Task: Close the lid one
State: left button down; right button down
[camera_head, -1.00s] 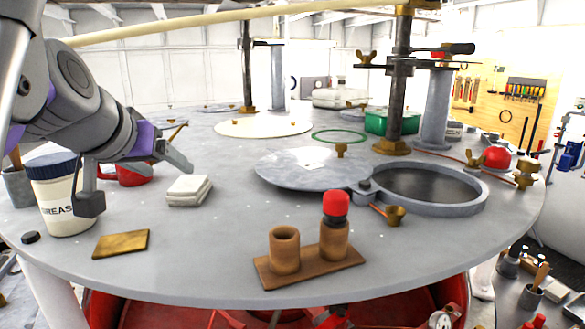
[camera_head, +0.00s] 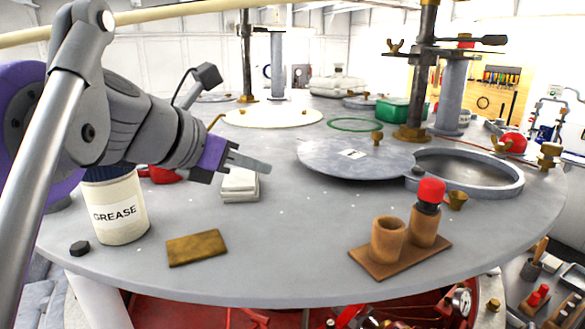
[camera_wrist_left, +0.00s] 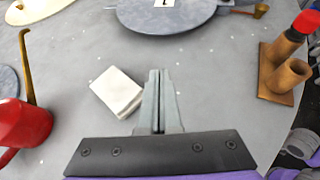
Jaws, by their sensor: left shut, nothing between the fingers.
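The lid one (camera_head: 355,161) is a flat grey disc with a small white label and a brass knob. It lies swung aside, left of the round opening (camera_head: 468,172), whose raised rim shows dark inside. A pivot joins the lid and the rim. In the left wrist view the lid (camera_wrist_left: 166,18) is at the top, its label reading 1. My left gripper (camera_head: 264,166) is shut and empty, left of the lid and apart from it, over the deck near the white pads. Its closed fingers (camera_wrist_left: 158,76) point toward the lid in the wrist view. My right gripper is not in view.
White folded pads (camera_head: 239,184) lie below my left gripper. A grease tub (camera_head: 117,208) and a brass plate (camera_head: 196,248) are at the left. A wooden holder (camera_head: 398,258) with a red-capped item stands in front of the lid. A post (camera_head: 421,85) rises behind it.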

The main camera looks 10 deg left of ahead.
pick_arm(q)
jog(key=shift+w+d+f, duration=0.1)
jog(key=shift+w+d, duration=0.05)
jog(key=shift+d, duration=0.15)
send_near(306, 187)
jog(key=w+d, duration=0.1)
jog(key=w, duration=0.1)
jog(key=w+d+f, duration=0.1)
jog(key=shift+w+d, duration=0.25)
jog(key=shift+w, duration=0.15)
jog(key=w+d, duration=0.1)
jog(key=w, duration=0.2)
jog(key=shift+d, duration=0.4)
jog(key=shift+w+d, duration=0.15)
jog(key=shift+w, duration=0.2)
jog(key=shift+s, duration=0.1)
